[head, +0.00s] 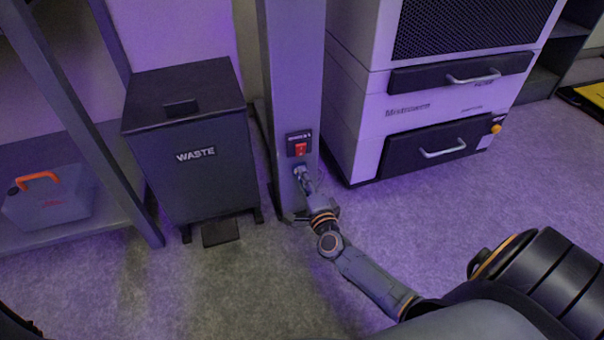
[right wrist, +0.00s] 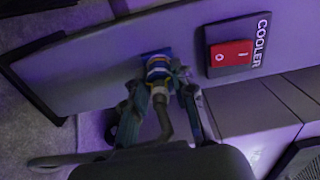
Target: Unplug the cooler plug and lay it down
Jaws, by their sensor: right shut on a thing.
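The cooler plug (right wrist: 158,72) shows in the right wrist view as a blue and pale body against the face of the grey column (right wrist: 95,62), with a grey cable hanging from its back. My right gripper (right wrist: 157,88) is shut on the plug, one finger on each side. In the head view my right gripper (head: 302,176) is at the column, just below the red switch (head: 301,149). The fingers mostly hide the plug there. I cannot tell how deep the plug sits in the socket. My left gripper is not in view.
The switch panel labelled COOLER (right wrist: 258,45) is beside the plug. A black waste bin (head: 190,150) stands left of the column, and a large grey machine with black drawers (head: 425,110) stands right. A toolbox (head: 48,200) lies on the left shelf. The floor in front is clear.

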